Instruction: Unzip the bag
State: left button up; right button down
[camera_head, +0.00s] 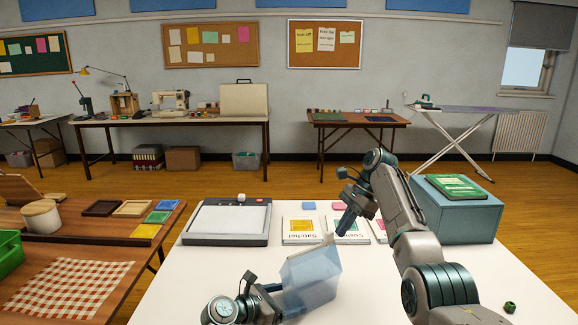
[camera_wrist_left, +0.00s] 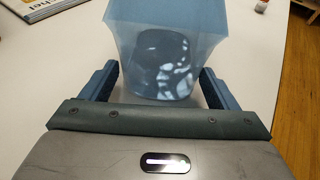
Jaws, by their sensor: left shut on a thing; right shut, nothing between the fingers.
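The bag (camera_head: 312,283) is pale, translucent blue and stands on the white table, with a whitish strip along its top edge. My right gripper (camera_head: 343,228) is shut and empty, pointing down close to the bag's upper right corner; contact cannot be told.
Behind the bag on the white table (camera_head: 190,285) lie a flat grey-framed board (camera_head: 228,238), several printed packets (camera_head: 301,229) and a blue-grey box (camera_head: 455,215) with a green book (camera_head: 458,187) on it. A small dark green object (camera_head: 509,307) lies front right.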

pick_arm(q)
jog(key=o, duration=0.7)
jog(key=shift+a, duration=0.1)
